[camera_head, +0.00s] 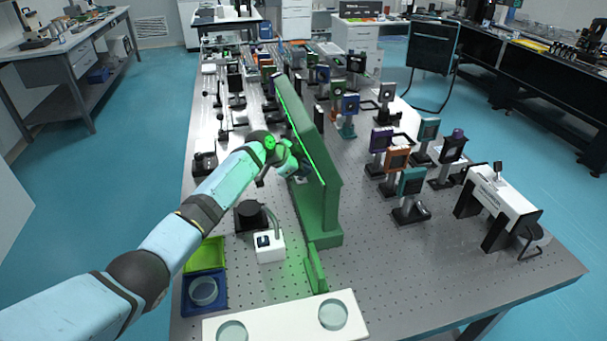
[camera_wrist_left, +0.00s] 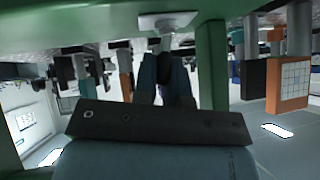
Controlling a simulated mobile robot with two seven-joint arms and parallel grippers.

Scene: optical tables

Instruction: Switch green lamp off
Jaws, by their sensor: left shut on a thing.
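The green lamp (camera_head: 318,195) is a tall green panel standing on the optical table, with a bright green strip lit along its upper edge. Its green light falls on my left arm and the table nearby. My left gripper (camera_head: 300,174) is at the lamp's left side, partly hidden by my wrist. In the left wrist view, the fingers (camera_wrist_left: 165,75) are closed around a small grey knob-like part (camera_wrist_left: 165,45) below a pale round fitting (camera_wrist_left: 165,22). A green post of the lamp (camera_wrist_left: 212,65) stands close beside the fingers. My right gripper is not in view.
The optical table (camera_head: 400,270) holds several optic mounts (camera_head: 411,190) to the right. A white box (camera_head: 269,247), a blue tray (camera_head: 205,292) and a white plate (camera_head: 285,318) lie nearer. Bare table shows right of the lamp.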

